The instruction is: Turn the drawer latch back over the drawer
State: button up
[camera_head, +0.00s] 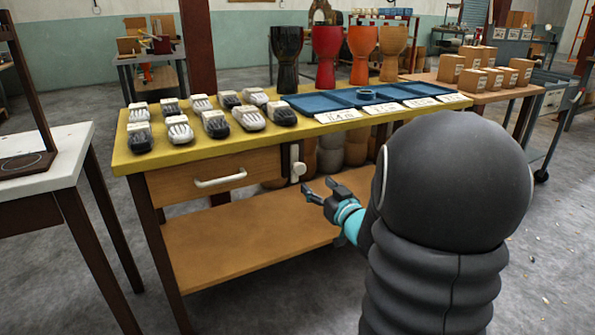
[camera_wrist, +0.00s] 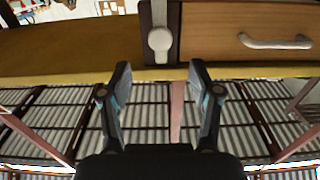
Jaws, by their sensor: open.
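The wooden drawer (camera_head: 215,178) with its white handle (camera_head: 220,179) sits under the yellow workbench top and looks shut. The pale latch (camera_head: 294,154) with a round knob (camera_head: 299,168) hangs upright on the post just right of the drawer, beside its front, not across it. In the wrist view, which looks turned over, the latch knob (camera_wrist: 160,40) and the drawer (camera_wrist: 225,30) show on opposite sides of the post edge. My gripper (camera_head: 317,186) is open and empty, slightly below and right of the knob. In the wrist view the knob lies beyond the gap between my fingertips (camera_wrist: 159,70).
The yellow bench top (camera_head: 205,160) holds several sanders or brushes, blue trays (camera_head: 325,103) and goblet drums (camera_head: 327,55). A lower wooden shelf (camera_head: 240,235) runs below the drawer. A white table (camera_head: 60,155) stands at left. Space in front of the drawer is clear.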

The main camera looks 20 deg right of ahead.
aim_at(301, 170)
jog(key=w, duration=1)
jog(key=shift+w+a, duration=0.2)
jog(key=shift+w, duration=0.15)
jog(key=c, duration=1.1)
jog(key=shift+a, duration=0.15)
jog(key=shift+c, duration=0.2)
